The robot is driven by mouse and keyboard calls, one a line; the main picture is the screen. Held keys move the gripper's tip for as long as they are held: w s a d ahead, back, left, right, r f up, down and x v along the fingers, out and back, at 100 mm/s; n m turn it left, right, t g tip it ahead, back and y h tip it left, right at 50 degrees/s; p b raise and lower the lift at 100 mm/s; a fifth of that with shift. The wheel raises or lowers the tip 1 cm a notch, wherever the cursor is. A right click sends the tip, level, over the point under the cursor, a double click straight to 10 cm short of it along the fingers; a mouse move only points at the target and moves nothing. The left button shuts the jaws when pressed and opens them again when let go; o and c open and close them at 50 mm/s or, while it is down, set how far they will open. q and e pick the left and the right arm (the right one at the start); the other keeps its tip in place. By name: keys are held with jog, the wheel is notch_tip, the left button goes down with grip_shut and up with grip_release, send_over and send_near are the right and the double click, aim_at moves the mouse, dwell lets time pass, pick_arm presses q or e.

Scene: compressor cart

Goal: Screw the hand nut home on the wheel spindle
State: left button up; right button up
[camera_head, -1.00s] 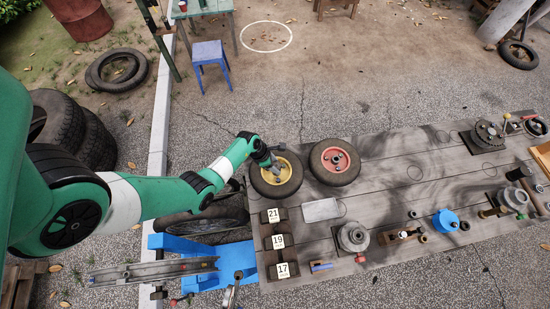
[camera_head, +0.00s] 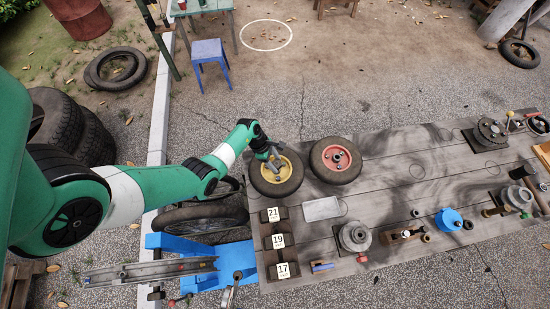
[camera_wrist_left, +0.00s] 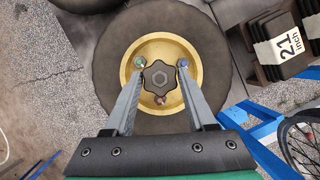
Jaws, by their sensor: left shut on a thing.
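A black tyre wheel with a yellow hub (camera_head: 288,172) lies at the left end of the wooden bench, and its hub fills the middle of the left wrist view (camera_wrist_left: 131,75). A dark lobed hand nut (camera_wrist_left: 160,77) sits at the hub's centre and hides the spindle. My left gripper (camera_head: 276,163) comes in from the left over this hub. In the left wrist view its two fingers (camera_wrist_left: 161,65) are closed on opposite sides of the hand nut. My right gripper is not in view.
A wheel with a red hub (camera_head: 337,158) lies close to the right. Blocks numbered 21, 19 and 17 (camera_head: 278,241) stand along the bench's left edge. A blue stand (camera_head: 205,252) and a spoked wheel (camera_head: 200,219) are below the arm. Several hardware pieces lie farther right.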

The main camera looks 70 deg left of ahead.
pick_arm(q)
jog(key=shift+w+a+f+m+b, duration=0.1)
jog(key=shift+m+b, duration=0.45)
jog(key=shift+m, duration=0.15)
jog(key=shift+m+g, duration=0.3)
jog(key=shift+m, duration=0.1)
jog(key=shift+m+h+b, duration=0.4)
jog(key=shift+m+b, duration=0.4)
jog(key=shift+m+g, duration=0.4)
